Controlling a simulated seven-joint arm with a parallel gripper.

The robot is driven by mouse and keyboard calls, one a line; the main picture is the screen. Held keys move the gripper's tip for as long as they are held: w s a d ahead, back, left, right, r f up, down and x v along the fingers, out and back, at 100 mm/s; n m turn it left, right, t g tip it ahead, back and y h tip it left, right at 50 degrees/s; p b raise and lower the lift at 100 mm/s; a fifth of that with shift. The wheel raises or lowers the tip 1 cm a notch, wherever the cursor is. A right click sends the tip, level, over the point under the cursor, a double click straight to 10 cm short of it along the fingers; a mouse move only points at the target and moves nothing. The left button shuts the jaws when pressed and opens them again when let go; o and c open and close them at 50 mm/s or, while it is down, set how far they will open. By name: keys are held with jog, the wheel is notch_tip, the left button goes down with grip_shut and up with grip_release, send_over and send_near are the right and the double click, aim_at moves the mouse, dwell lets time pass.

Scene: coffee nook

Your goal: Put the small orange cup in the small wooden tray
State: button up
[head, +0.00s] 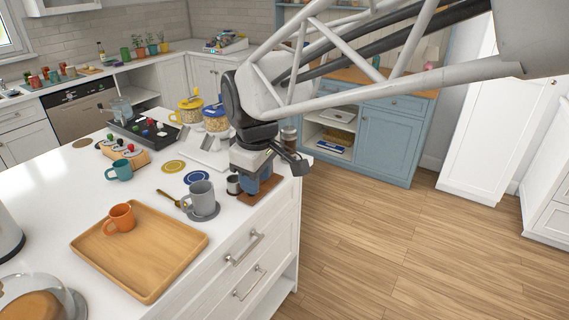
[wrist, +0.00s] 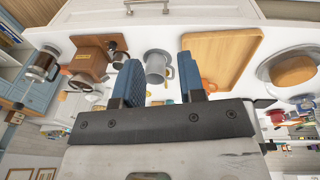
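The orange cup (head: 121,217) stands upright in the wooden tray (head: 160,285), near its back-left rim. In the wrist view the cup (wrist: 206,85) shows only partly, behind one finger, by the edge of the tray (wrist: 222,42). My gripper (head: 262,184) is over the right edge of the white counter, to the right of the tray and well apart from the cup. Its two blue fingers (wrist: 161,84) are spread, with nothing held between them. The grey mug seen between them lies beyond the fingertips.
A grey mug (head: 199,193) on a round coaster stands between the tray and my gripper. A small metal cup (head: 233,185) is close beside the gripper. A teal mug (head: 119,171) stands behind the tray. A glass dome (head: 35,295) is at its left front.

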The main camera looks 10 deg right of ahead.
jog(key=s+d+f+m, duration=0.2)
jog(key=s+d+m, duration=0.3)
jog(key=s, duration=0.3)
jog(key=s+d+f+m+t, duration=0.1)
jog(key=s+d+f+m, duration=0.1)
jog(key=s+d+m, duration=0.3)
jog(key=s+d, duration=0.3)
jog(key=shift+s+m+h, duration=0.3)
jog(key=shift+s, duration=0.05)
